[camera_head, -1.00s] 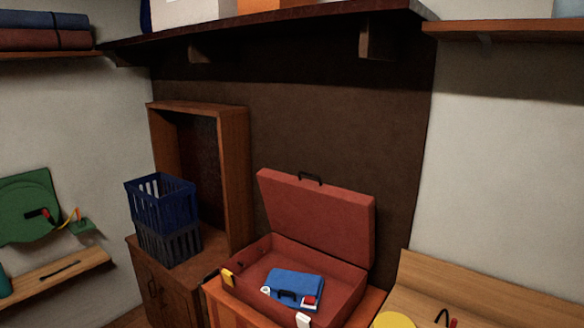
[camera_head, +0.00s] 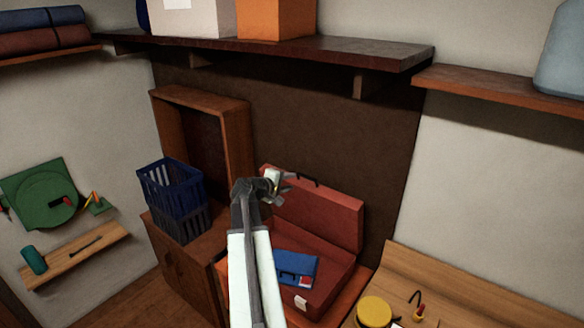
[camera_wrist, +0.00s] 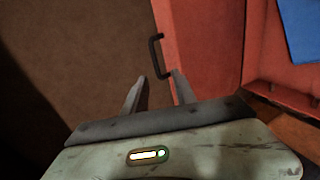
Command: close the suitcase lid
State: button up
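The red suitcase (camera_head: 328,262) stands open on an orange-brown cabinet, its lid (camera_head: 335,212) upright and leaning back near the dark wall panel. A blue folded item (camera_head: 296,266) lies inside the suitcase. The lid's black handle (camera_head: 303,180) is on its top edge. My gripper (camera_head: 282,183) is at the lid's upper left, close to the handle. In the wrist view my gripper (camera_wrist: 158,88) has its two fingers apart with nothing between them. The handle (camera_wrist: 157,55) and red lid (camera_wrist: 205,40) are just beyond the fingertips. I cannot tell whether a finger touches the lid.
Blue and grey baskets (camera_head: 175,200) stand on a wooden cabinet at left, before an open wooden frame (camera_head: 240,130). A dark shelf (camera_head: 290,52) runs above. A wooden worktop (camera_head: 440,290) with a yellow round item (camera_head: 374,311) is at right.

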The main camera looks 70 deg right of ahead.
aim_at(307, 177)
jog(key=b+x, duration=0.1)
jog(key=x, duration=0.2)
jog(key=b+x, duration=0.1)
jog(key=x, duration=0.2)
jog(key=b+x, duration=0.1)
jog(key=x, duration=0.3)
jog(key=shift+s+d+r+b, duration=0.15)
jog(key=shift+s+r+b, duration=0.15)
jog(key=shift+r, duration=0.05)
jog(key=shift+s+d+f, duration=0.15)
jog(key=shift+s+d, duration=0.1)
jog(key=shift+d, duration=0.4)
jog(key=shift+a, duration=0.1)
jog(key=c, duration=0.7)
jog(key=shift+o, duration=0.2)
jog(key=shift+s, duration=0.1)
